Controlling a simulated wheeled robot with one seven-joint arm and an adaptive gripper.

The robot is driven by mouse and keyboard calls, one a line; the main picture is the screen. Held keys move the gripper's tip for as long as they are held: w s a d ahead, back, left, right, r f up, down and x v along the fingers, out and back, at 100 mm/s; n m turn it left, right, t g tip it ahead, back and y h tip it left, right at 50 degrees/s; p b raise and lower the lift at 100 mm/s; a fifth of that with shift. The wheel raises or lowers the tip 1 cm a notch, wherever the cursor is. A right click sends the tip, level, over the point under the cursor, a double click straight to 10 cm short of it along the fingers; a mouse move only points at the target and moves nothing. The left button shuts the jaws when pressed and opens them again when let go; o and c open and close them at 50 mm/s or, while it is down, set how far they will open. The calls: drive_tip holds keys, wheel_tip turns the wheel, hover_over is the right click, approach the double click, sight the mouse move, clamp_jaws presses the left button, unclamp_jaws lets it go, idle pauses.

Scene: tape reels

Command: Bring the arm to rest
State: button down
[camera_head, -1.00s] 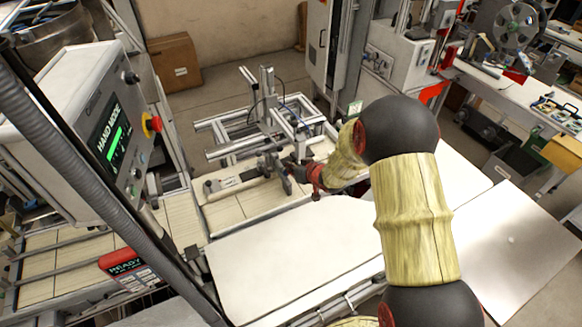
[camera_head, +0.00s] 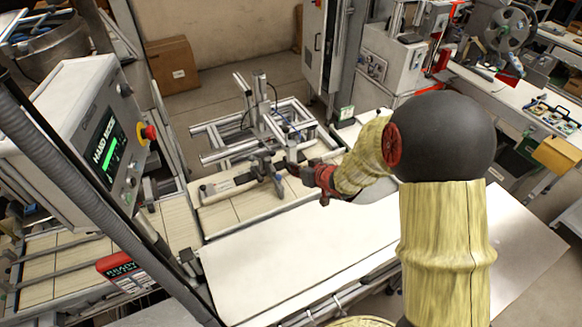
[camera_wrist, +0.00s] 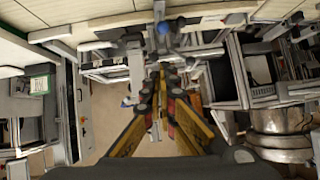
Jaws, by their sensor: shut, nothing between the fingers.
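My arm reaches from the lower right of the head view over the white worktop (camera_head: 300,265). My gripper (camera_head: 291,168) is at the end beyond the red wrist, over the worktop's far edge near the metal frame fixture (camera_head: 262,130). Its fingertips are small and partly lost against the fixture there. In the wrist view my gripper (camera_wrist: 160,76) shows two dark and yellow fingers meeting at their tips, shut and with nothing held. I cannot tell from these frames how far the fingers are from the fixture.
A control box (camera_head: 92,130) with a green-lit screen and a red knob stands at the left. A cardboard box (camera_head: 172,65) is on the floor behind. A machine with a reel (camera_head: 508,28) stands at the upper right. The white worktop is bare.

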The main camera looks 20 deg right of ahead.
drive_tip(key=shift+s+r, duration=0.2)
drive_tip(key=shift+s, duration=0.1)
drive_tip(key=s+d+f+m+g+h+b, duration=0.1)
drive_tip(key=s+d+f+g+h, duration=0.15)
drive_tip(key=s+d, duration=0.35)
drive_tip(key=s+d+f+g+h, duration=0.2)
drive_tip(key=s+d+g+h, duration=0.1)
drive_tip(key=s, duration=0.4)
drive_tip(key=s+a+r+b, duration=0.3)
drive_tip(key=s+b, duration=0.1)
drive_tip(key=s, duration=0.3)
drive_tip(key=s+a+r+y+b, duration=0.1)
drive_tip(key=s+a+r+b, duration=0.3)
drive_tip(key=s, duration=0.3)
drive_tip(key=s+a+r+y+b, duration=0.1)
drive_tip(key=s+a+r+b, duration=0.2)
drive_tip(key=s, duration=0.4)
drive_tip(key=a+b, duration=0.1)
drive_tip(key=b, duration=0.1)
drive_tip(key=shift+r+m+b, duration=0.3)
drive_tip(key=shift+r+m, duration=0.05)
drive_tip(key=shift+m, duration=0.05)
